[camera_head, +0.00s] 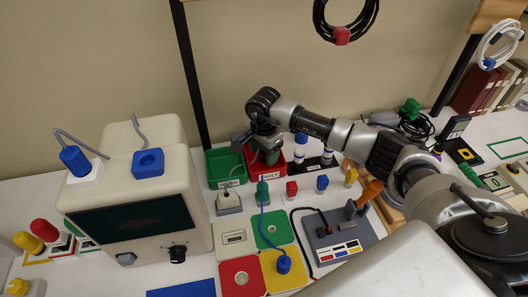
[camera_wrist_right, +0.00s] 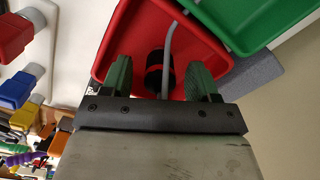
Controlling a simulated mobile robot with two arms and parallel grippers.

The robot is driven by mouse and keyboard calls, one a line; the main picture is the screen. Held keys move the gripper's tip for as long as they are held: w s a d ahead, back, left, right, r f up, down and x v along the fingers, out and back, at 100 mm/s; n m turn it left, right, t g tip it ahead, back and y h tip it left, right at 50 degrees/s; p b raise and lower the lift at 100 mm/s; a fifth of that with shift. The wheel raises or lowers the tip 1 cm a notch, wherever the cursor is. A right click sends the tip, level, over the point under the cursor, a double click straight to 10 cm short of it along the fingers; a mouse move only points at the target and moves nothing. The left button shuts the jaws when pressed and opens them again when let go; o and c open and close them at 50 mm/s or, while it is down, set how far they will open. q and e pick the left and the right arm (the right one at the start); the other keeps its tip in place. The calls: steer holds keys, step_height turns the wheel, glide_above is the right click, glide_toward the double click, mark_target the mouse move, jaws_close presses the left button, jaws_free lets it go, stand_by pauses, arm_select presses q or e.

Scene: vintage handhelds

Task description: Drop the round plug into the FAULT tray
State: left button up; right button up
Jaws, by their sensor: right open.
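The red FAULT tray (camera_head: 281,171) stands at the back of the table. In the right wrist view the red tray (camera_wrist_right: 120,40) fills the upper middle. The round plug (camera_wrist_right: 157,72), black with a red band and a grey cable, shows against the red tray between my right fingers, with gaps on both sides. It seems to be in the tray, but its exact height is unclear. My right gripper (camera_head: 268,152) is open over the tray; its green fingertips (camera_wrist_right: 163,75) also show in the wrist view. My left gripper is not in view.
A green tray (camera_head: 224,166) stands just left of the red one. Blue-and-white plugs (camera_head: 301,146) stand close on the right. Several coloured plugs (camera_head: 292,189) and game tiles (camera_head: 272,231) lie in front. A cream console (camera_head: 140,195) takes up the left.

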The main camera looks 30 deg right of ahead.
step_height(320, 180, up, 10)
steer(key=shift+r+b, duration=0.2)
steer(key=shift+b, duration=0.1)
stand_by(0.4)
